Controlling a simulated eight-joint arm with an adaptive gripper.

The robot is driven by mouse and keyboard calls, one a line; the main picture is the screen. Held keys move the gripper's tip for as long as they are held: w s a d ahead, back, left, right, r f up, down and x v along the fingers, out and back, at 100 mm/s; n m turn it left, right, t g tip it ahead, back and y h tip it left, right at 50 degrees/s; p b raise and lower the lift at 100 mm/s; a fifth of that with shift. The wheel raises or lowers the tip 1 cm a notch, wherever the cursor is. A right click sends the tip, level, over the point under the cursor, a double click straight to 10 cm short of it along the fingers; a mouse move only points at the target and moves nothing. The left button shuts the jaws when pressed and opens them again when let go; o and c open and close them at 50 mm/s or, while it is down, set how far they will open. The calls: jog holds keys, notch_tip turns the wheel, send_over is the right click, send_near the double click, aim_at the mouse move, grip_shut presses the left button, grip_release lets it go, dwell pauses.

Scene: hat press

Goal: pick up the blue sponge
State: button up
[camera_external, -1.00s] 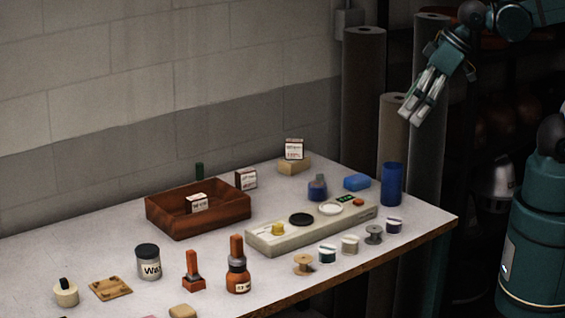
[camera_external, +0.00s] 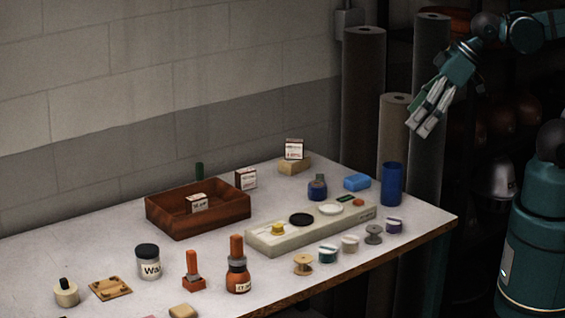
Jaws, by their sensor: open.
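The blue sponge (camera_external: 357,182) is a small bright blue block. It lies on the table near the far right, between a dark blue bottle and a tall blue cylinder. My gripper (camera_external: 422,125) hangs in the air to the upper right of the sponge, in front of the upright rolls. Its fingers point down and to the left. It is open and empty, well apart from the sponge.
The tall blue cylinder (camera_external: 391,184) stands close to the right of the sponge. The dark blue bottle (camera_external: 317,188) is to its left. A long pale tray (camera_external: 290,240) with discs lies in front. Several spools line the front edge. A wooden box (camera_external: 165,220) sits further left.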

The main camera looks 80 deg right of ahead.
jog(key=c, duration=0.6)
jog(key=m+g+p, duration=0.1)
jog(key=m+g, duration=0.6)
jog(key=m, duration=0.3)
send_over(359, 178)
jog(key=f, duration=2)
jog(key=shift+a, duration=0.2)
jog(key=shift+d+f, duration=0.3)
jog(key=shift+f, duration=0.15)
